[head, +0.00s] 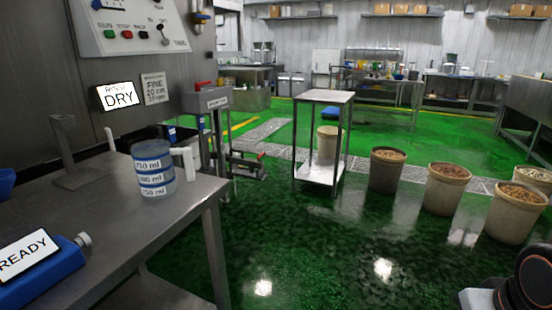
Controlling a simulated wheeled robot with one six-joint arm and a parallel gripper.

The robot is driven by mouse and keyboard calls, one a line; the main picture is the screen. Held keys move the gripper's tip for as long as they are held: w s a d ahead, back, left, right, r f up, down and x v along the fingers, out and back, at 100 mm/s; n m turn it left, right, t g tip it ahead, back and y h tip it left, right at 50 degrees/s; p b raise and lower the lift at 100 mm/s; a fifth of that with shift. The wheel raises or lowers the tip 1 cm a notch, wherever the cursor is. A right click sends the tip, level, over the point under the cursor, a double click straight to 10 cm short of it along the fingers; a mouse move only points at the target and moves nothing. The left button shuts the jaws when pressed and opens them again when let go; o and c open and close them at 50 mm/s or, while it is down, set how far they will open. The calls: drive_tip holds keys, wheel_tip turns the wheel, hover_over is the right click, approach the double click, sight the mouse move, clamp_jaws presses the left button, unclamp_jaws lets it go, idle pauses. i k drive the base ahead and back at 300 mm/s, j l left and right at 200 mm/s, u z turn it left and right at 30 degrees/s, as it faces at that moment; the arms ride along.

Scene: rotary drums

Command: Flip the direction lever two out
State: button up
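A grey metal box (206,101) with a small white label, too small to read surely, stands beside the wall machine at the left of the head view. A red-handled part (203,84) shows at its top; I cannot tell whether this is the direction lever or how it is set. A white control panel (130,27) at the upper left carries several coloured buttons and a small lever or knob (164,34) at its lower right. My gripper is not in view; only a dark rounded part of my arm shows at the lower right corner.
A steel table (125,228) at the left front holds a measuring jug (153,170) and a blue device (45,272) reading READY. A small steel stand (323,97) and several grain buckets (447,190) stand beyond. The green floor (330,255) in front is clear.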

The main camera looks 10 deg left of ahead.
sight(166, 41)
drive_tip(key=i+u, duration=0.5)
drive_tip(key=i+l+u, duration=0.2)
drive_tip(key=u, duration=0.25)
drive_tip(key=i+l+u, duration=0.35)
drive_tip(key=u, duration=0.15)
drive_tip(key=i+l+u, duration=0.1)
drive_tip(key=l, duration=0.25)
drive_tip(key=i+l+u, duration=0.25)
drive_tip(key=l, duration=0.45)
drive_tip(key=i+l+u, duration=0.1)
drive_tip(key=l, duration=0.25)
drive_tip(key=i+l+u, duration=0.1)
drive_tip(key=l, duration=0.3)
drive_tip(key=i+l+u, duration=0.1)
drive_tip(key=l, duration=0.25)
drive_tip(key=i+l+u, duration=0.4)
drive_tip(key=i+l, duration=0.35)
drive_tip(key=i, duration=0.15)
